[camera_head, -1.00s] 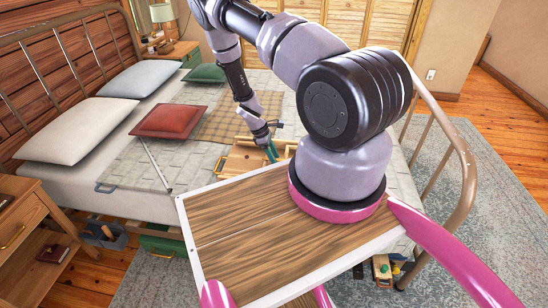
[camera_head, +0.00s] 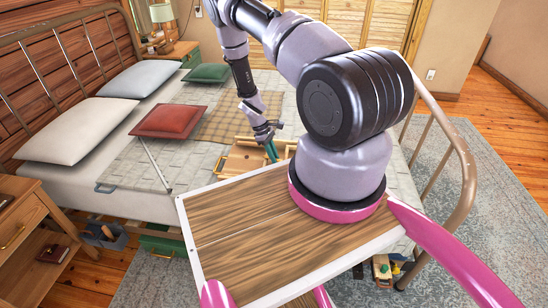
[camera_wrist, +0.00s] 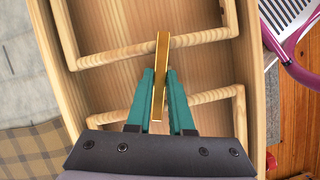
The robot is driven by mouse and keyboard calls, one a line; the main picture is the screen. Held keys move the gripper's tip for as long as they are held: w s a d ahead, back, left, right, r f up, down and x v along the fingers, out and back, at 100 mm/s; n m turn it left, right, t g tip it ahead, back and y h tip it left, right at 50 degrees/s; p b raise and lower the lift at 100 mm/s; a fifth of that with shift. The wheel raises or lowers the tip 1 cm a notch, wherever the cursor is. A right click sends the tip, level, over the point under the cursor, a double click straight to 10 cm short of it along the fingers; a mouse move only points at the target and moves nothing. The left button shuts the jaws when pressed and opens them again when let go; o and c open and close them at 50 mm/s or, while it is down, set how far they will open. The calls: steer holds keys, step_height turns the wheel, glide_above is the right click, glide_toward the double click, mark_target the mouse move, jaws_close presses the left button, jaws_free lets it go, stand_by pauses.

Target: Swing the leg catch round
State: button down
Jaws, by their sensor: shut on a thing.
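A pale wooden bed tray (camera_head: 240,161) lies on the bed with its underside up; in the wrist view its rim (camera_wrist: 250,75) frames two wooden leg frames. The leg frame farther up the picture (camera_wrist: 105,58) and the nearer one (camera_wrist: 215,94) lie folded inside. A narrow brass leg catch (camera_wrist: 163,45) points up the picture and crosses over the bar of the farther leg frame. My gripper (camera_wrist: 160,75), with teal fingers, is shut on the catch from both sides. In the head view, my gripper (camera_head: 271,150) is small at the tray's right part. The catch's pivot is not clear.
A red cushion (camera_head: 170,121) and a folded plaid blanket (camera_head: 228,118) lie on the bed beyond the tray. A thin stick (camera_head: 156,165) lies to its left. The curved metal footboard (camera_head: 465,170) stands to the right.

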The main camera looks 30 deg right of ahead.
steer(key=m+y, duration=0.1)
steer(key=m, duration=0.2)
steer(key=shift+d+m+g, duration=0.15)
steer(key=shift+m+g, duration=0.15)
steer(key=shift+m, duration=0.1)
steer(key=m+y, duration=0.1)
steer(key=m, duration=0.2)
steer(key=shift+w+d+m+y, duration=0.1)
steer(key=shift+m+y, duration=0.2)
steer(key=m+y, duration=0.2)
steer(key=m, duration=0.4)
steer(key=shift+d, duration=0.15)
steer(key=c, duration=0.8)
jaws_free()
steer(key=v, duration=1)
steer(key=shift+d+r, duration=0.25)
steer(key=shift+r, duration=0.15)
